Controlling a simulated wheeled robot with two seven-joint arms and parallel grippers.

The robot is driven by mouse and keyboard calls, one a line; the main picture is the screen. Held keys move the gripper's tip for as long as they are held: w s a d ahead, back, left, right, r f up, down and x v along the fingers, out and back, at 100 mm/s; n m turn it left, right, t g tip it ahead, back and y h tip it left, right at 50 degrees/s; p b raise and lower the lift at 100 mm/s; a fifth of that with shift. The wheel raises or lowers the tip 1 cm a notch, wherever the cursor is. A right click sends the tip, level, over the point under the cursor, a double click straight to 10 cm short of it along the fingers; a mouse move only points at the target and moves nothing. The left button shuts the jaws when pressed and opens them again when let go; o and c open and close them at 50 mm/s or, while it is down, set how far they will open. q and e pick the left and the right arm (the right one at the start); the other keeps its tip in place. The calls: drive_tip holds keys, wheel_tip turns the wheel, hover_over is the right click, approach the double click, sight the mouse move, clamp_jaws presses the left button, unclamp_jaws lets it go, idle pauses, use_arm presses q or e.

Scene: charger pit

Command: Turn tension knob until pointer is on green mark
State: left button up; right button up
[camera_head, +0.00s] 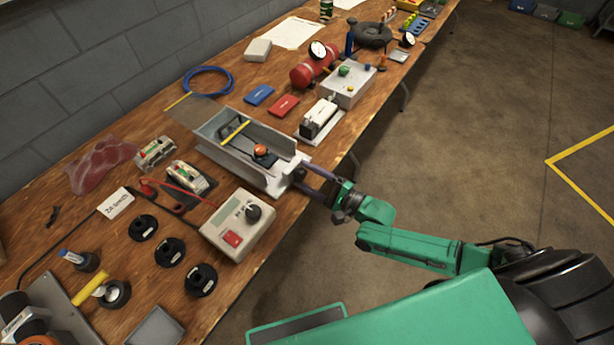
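A grey open-topped channel (215,149) lies on the bench, with a yellow strip (235,132) and a dark part with an orange round top (260,150) inside it. A pale end piece (284,184) sticks out from its near right end. My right gripper (303,176) is at this end piece, its two dark fingers on either side of it. I cannot tell whether they touch or grip it. The tension knob is not clearly made out; it may be hidden between the fingers. I cannot make out a pointer or green mark. My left gripper is not in view.
A grey box with a black dial (253,212) and red button (233,239) stands just left of the gripper. A white-and-black device (319,120) and grey box (350,85) stand behind. Several black discs (170,252) lie at front left. Floor right of the bench is clear.

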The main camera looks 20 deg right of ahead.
drive_tip(key=shift+s+f, duration=0.15)
drive_tip(key=shift+f, duration=0.1)
idle(0.3)
